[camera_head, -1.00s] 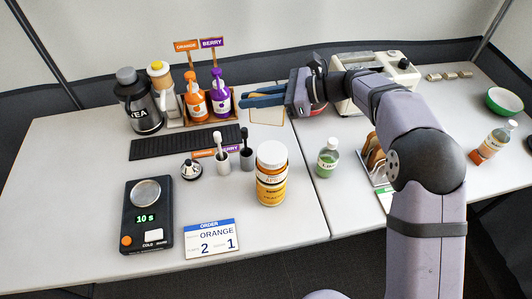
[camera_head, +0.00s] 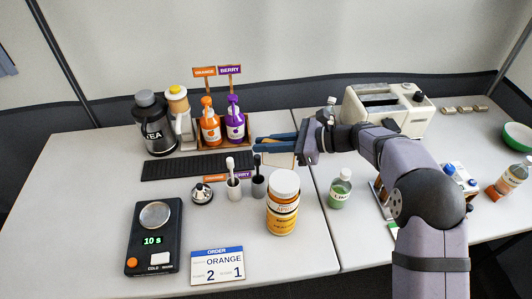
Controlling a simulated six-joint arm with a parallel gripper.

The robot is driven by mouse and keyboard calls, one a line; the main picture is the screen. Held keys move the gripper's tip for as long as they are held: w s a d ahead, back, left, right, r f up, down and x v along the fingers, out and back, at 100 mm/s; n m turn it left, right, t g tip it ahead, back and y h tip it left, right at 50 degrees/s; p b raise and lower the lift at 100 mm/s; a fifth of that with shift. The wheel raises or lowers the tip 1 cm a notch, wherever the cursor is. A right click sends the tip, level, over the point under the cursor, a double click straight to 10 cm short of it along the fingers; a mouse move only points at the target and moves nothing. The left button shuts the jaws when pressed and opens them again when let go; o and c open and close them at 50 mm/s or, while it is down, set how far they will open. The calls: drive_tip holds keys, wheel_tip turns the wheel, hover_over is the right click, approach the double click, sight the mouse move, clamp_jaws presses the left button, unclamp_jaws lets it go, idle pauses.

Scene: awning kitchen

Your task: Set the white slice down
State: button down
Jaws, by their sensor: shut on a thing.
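My gripper (camera_head: 262,145) points left over the middle of the table, behind the dark cup and the jar. It is shut on the white slice (camera_head: 281,159), a pale piece that hangs below the fingers. Only part of the slice shows. I cannot tell whether its lower edge touches the table.
A toaster (camera_head: 393,117) stands behind my arm. The dark mat (camera_head: 190,166) and sauce bottles (camera_head: 209,128) are left of the gripper. A dark cup (camera_head: 258,187), a yellow-labelled jar (camera_head: 283,212) and a green bottle (camera_head: 340,190) stand in front. My arm partly covers a rack (camera_head: 381,200).

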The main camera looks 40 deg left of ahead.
sight(270, 164)
drive_tip(key=shift+f, duration=1.8)
drive_tip(key=c, duration=1.8)
unclamp_jaws()
drive_tip(key=shift+f, duration=0.1)
drive_tip(key=shift+o, duration=0.2)
drive_tip(key=shift+w+d+r, duration=0.25)
drive_tip(key=shift+d+r, duration=0.05)
drive_tip(key=shift+d, duration=0.2)
drive_tip(key=v, duration=0.4)
wheel_tip(270, 164, up, 7)
drive_tip(key=shift+s+a, duration=0.1)
drive_tip(key=shift+r, duration=0.1)
